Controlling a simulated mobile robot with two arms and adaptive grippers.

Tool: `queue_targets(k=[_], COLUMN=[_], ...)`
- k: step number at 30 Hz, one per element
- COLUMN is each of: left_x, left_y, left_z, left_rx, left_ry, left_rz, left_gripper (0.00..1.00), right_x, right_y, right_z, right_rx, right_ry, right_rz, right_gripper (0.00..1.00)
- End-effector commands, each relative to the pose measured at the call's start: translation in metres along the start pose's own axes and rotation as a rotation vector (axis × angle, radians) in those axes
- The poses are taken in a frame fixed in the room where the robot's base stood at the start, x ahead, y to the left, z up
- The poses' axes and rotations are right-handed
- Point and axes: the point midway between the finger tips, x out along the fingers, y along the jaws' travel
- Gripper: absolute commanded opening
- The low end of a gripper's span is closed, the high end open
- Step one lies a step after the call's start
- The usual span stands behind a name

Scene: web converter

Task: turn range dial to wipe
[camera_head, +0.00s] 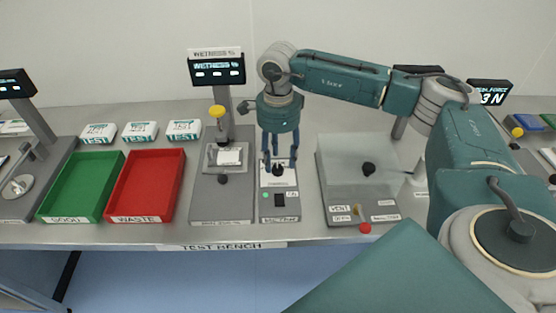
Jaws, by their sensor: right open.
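My right gripper (279,161) points down over a narrow grey unit (279,213) in the middle of the bench. Its fingers are open and stand on either side of a small black dial (278,170) on a white plate. I cannot tell whether the fingers touch the dial. The dial's markings are too small to read, and the gripper partly hides the unit's top. Below the dial are a green button (265,195) and a dark square (280,200). My left gripper is not in view.
A clear-covered box (340,165) with a black knob (368,169) stands right of the unit. Red (180,190) and green (112,185) trays lie further left. A red button (365,228) is at the front edge.

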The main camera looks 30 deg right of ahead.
Motion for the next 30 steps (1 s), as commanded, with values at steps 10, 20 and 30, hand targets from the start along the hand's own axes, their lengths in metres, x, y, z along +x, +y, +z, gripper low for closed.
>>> queue_targets(k=[10, 20, 30], left_x=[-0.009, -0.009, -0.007], left_y=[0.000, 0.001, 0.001], left_z=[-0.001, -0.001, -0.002], left_rx=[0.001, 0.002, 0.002], left_ry=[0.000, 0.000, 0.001], left_rz=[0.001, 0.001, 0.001], left_gripper=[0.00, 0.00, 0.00], right_x=[0.030, 0.030, 0.030], right_y=[0.000, 0.000, 0.000], right_z=[0.001, 0.001, 0.000], right_rx=[-0.001, 0.000, 0.009], right_ry=[-0.001, -0.001, -0.001], right_rz=[0.000, 0.000, -0.001], right_gripper=[0.45, 0.25, 0.00])
